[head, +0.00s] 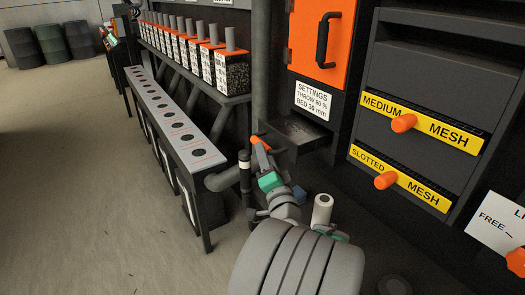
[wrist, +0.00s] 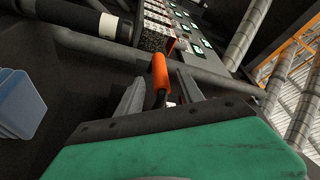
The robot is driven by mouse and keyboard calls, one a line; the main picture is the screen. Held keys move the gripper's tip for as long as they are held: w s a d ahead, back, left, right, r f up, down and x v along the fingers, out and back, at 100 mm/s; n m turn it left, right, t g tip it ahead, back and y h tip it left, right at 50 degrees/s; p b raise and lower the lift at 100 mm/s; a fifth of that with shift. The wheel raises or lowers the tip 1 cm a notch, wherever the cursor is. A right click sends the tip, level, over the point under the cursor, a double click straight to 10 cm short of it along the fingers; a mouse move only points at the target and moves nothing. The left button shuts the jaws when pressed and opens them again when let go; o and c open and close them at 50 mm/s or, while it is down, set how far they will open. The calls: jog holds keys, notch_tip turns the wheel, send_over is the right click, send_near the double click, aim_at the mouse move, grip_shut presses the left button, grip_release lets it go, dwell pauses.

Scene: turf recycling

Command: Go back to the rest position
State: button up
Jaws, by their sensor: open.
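My gripper (head: 262,160) is in front of the machine, below and left of the settings label, with its teal body (head: 270,182) behind the fingers. In the wrist view my gripper (wrist: 160,92) has its two grey fingers apart. An orange handle (wrist: 159,70) on a dark stem shows between and beyond the fingers. The same orange piece (head: 260,141) shows at the fingertips in the head view. I cannot tell whether a finger touches it.
A dark tray (head: 300,130) juts out under the orange door (head: 322,35). A bench with a row of holes (head: 175,120) stands left. A blue bin (wrist: 18,103) is at the wrist view's left. Floor at left is clear.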

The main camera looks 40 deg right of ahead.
jog(key=v, duration=0.3)
jog(key=shift+s+a, duration=0.15)
jog(key=w+a+n+g+y+p, duration=0.2)
jog(key=w+a+n+y+p, duration=0.35)
jog(key=a, duration=0.45)
jog(key=w+a+n+g+y+p, duration=0.2)
jog(key=w+a+n+y+p, duration=0.35)
jog(key=a, duration=0.45)
jog(key=s+a+r+n+g+p, duration=0.4)
jog(key=s+a+n+g+p, duration=0.2)
jog(key=s+a+g, duration=0.4)
jog(key=s+a+n, duration=0.1)
jog(key=s, duration=0.3)
jog(key=shift+a+p, duration=0.2)
jog(key=shift+p, duration=0.2)
jog(key=shift+s, duration=0.15)
